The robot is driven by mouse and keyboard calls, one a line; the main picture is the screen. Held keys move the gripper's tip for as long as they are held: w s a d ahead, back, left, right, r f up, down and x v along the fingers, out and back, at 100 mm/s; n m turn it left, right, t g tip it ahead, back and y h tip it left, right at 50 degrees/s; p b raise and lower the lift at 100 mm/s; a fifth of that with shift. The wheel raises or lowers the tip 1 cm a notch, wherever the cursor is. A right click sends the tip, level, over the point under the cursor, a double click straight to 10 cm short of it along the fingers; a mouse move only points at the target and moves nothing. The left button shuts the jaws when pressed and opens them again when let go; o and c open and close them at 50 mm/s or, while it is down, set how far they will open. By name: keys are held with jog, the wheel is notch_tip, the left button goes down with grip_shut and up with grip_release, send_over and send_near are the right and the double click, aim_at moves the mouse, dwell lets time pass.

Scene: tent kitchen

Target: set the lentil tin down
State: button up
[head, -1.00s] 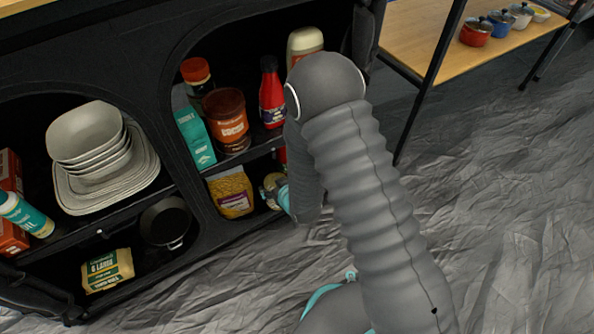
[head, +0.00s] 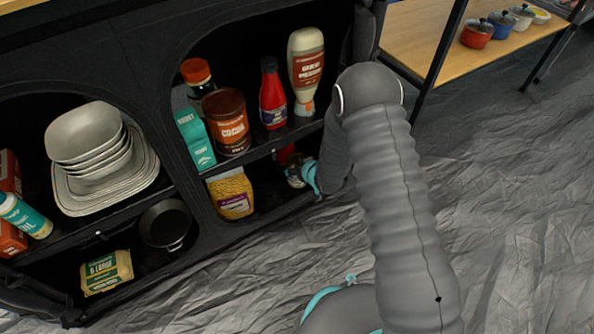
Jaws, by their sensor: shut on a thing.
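The lentil tin (head: 293,173) is a small, pale, metallic-looking shape in the lower right compartment of the black cabinet, and its label cannot be read. My gripper (head: 303,175), with teal fingers, reaches in from the right and is shut on the tin. My arm hides part of the gripper. I cannot tell whether the tin touches the shelf floor.
A yellow bag (head: 232,194) stands left of the tin. A red item (head: 286,154) is partly hidden behind it. The shelf above (head: 262,152) holds a cocoa tub (head: 228,122), a red bottle (head: 271,95) and a pale bottle (head: 306,70).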

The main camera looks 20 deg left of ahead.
jog(key=shift+w+f, duration=0.2)
jog(key=shift+f, duration=1.5)
jog(key=shift+f+b, duration=0.2)
jog(key=shift+b, duration=0.25)
jog(key=o, duration=1.7)
jog(key=shift+r, duration=0.1)
